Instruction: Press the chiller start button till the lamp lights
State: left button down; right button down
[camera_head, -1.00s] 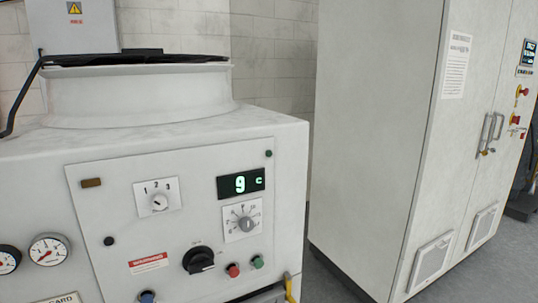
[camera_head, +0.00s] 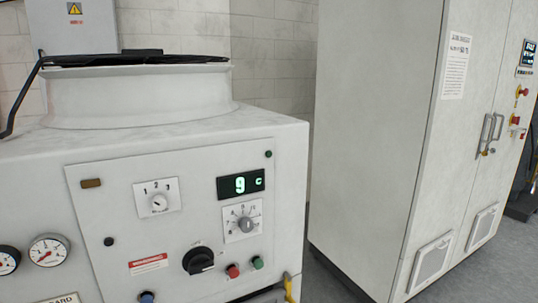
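The chiller (camera_head: 130,150) is a white cabinet with a control panel on its front, filling the left of the head view. Low on the panel are a green button (camera_head: 257,262), a red button (camera_head: 233,271) and a blue button (camera_head: 147,297), the last cut by the bottom edge. I cannot read which is the start button. A small dark green lamp (camera_head: 268,154) at the panel's upper right looks unlit. An amber-brown lamp (camera_head: 91,183) at the upper left also looks unlit. The display (camera_head: 241,184) reads 9 C. Neither gripper is in view.
A black rotary switch (camera_head: 199,260) sits left of the red button. Two dials (camera_head: 158,203) (camera_head: 243,222) are above. Pressure gauges (camera_head: 49,250) are at the left. A yellow-handled part (camera_head: 289,287) juts out below the green button. A tall grey cabinet (camera_head: 385,140) stands right, beyond a narrow gap.

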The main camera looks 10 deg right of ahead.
aim_at(258, 263)
jog(key=u, duration=1)
jog(key=i, duration=0.15)
jog(key=u, duration=1.5)
jog(key=i, duration=0.7)
jog(key=z, duration=2.7)
